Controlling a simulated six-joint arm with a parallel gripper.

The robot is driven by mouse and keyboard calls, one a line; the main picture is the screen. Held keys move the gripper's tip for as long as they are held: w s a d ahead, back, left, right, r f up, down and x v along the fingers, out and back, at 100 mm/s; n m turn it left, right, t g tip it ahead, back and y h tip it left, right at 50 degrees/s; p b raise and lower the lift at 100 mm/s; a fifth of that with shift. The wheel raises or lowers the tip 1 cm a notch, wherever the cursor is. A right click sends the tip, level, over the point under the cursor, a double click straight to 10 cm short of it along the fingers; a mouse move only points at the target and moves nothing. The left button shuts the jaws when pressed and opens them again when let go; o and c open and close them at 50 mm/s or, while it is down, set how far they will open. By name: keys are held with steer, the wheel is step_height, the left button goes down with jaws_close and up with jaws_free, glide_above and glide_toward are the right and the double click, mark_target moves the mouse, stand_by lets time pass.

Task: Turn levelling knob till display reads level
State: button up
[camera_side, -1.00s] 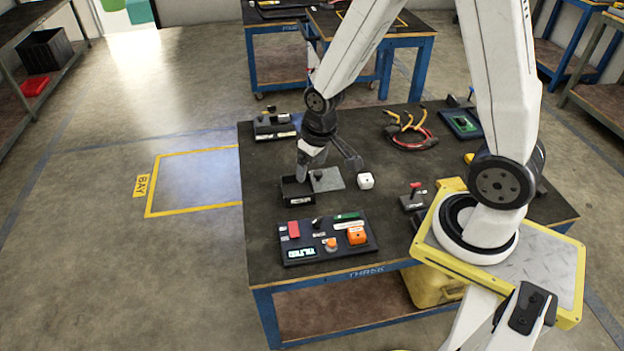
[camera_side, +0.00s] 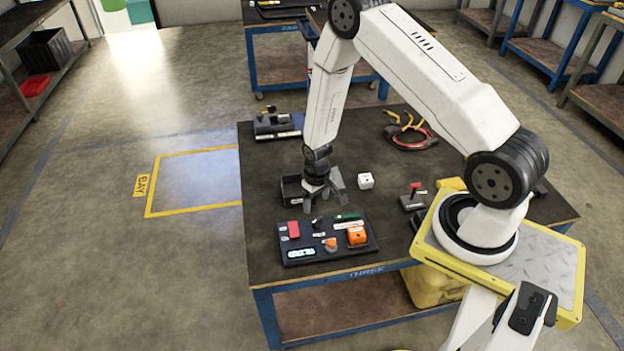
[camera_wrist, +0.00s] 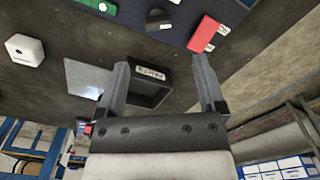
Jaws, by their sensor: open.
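The dark control panel (camera_side: 272,224) lies on the table, with a lit display (camera_side: 301,253) at its near left. The display text is too small to read surely. A black knob (camera_side: 318,223) sits near the panel's far edge and an orange knob (camera_side: 331,244) near its front; I cannot tell which is the levelling knob. My gripper (camera_side: 322,199) is open and points down just beyond the panel, apart from both knobs. In the wrist view, the empty jaws (camera_wrist: 161,64) point toward the panel, and the black knob (camera_wrist: 158,20) shows ahead of them.
The panel carries a red block (camera_side: 293,229), an orange block (camera_side: 356,236) and a green strip (camera_side: 347,217).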

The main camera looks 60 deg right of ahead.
mark_target(317, 220)
steer(key=shift+s+d+f, duration=0.1)
steer(key=shift+d+f, duration=0.05)
steer(key=shift+f, duration=0.3)
steer(key=shift+f, duration=0.1)
steer(key=shift+f, duration=3.8)
steer(key=shift+c, duration=0.2)
jaws_close()
steer(key=shift+m, duration=3.3)
